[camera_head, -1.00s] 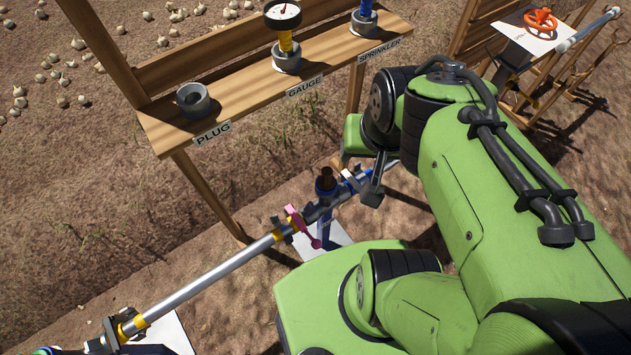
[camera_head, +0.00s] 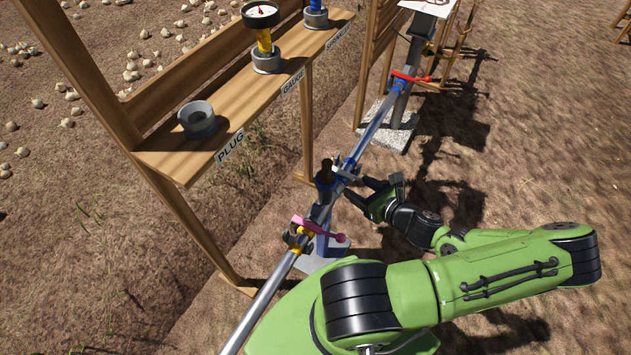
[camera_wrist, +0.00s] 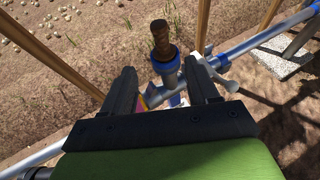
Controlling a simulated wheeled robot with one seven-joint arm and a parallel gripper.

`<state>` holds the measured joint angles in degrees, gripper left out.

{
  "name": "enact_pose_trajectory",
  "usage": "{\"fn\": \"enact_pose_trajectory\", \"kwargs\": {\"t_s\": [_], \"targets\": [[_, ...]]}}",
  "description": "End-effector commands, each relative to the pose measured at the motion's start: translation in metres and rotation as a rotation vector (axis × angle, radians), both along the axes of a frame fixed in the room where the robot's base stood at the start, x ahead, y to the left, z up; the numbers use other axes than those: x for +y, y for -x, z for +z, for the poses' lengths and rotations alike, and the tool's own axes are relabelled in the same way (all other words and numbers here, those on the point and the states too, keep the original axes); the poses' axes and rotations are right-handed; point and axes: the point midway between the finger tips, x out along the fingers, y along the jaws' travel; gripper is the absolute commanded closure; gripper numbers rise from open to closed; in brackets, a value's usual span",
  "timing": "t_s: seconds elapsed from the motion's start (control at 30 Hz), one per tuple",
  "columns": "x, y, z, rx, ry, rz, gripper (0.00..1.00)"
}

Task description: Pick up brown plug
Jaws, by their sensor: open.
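The brown plug (camera_head: 326,171) stands upright in the dark blue pipe fitting (camera_head: 325,188) on the pipe line. It also shows in the wrist view (camera_wrist: 161,38), on top of the fitting and beyond my fingertips, between them. My gripper (camera_head: 372,190) is open and empty, just right of the plug and fitting. In the wrist view my two fingers (camera_wrist: 163,80) are spread apart and do not touch the plug. The empty grey holder (camera_head: 197,119) sits above the PLUG label (camera_head: 229,147) on the wooden shelf.
The gauge (camera_head: 262,35) and sprinkler (camera_head: 316,12) stand on the shelf (camera_head: 290,67). A pink-handled valve (camera_head: 318,229) lies on the pipe nearer me, and a red-handled valve (camera_head: 412,78) farther along. Shelf posts (camera_head: 307,125) rise behind the pipe. The ground at right is open.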

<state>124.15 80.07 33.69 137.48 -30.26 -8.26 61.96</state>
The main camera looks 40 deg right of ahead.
Motion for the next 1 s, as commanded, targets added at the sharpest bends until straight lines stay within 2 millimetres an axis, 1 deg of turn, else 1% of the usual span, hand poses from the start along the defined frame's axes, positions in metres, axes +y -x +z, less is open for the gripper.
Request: {"fn": "enact_pose_trajectory", "kwargs": {"t_s": [0.3, 0.4, 0.53, 0.7, 0.8, 1.0], "targets": [[-0.001, -0.07, -0.031, -0.001, 0.0, 0.01, 0.41], [-0.003, -0.087, -0.037, 0.001, 0.002, 0.009, 0.41], [-0.004, -0.099, -0.043, 0.002, 0.002, 0.007, 0.41], [-0.005, -0.129, -0.057, 0.001, 0.004, 0.009, 0.41], [-0.006, -0.14, -0.06, 0.002, 0.003, 0.009, 0.41], [-0.006, -0.142, -0.059, 0.004, 0.004, 0.008, 0.41]]}}
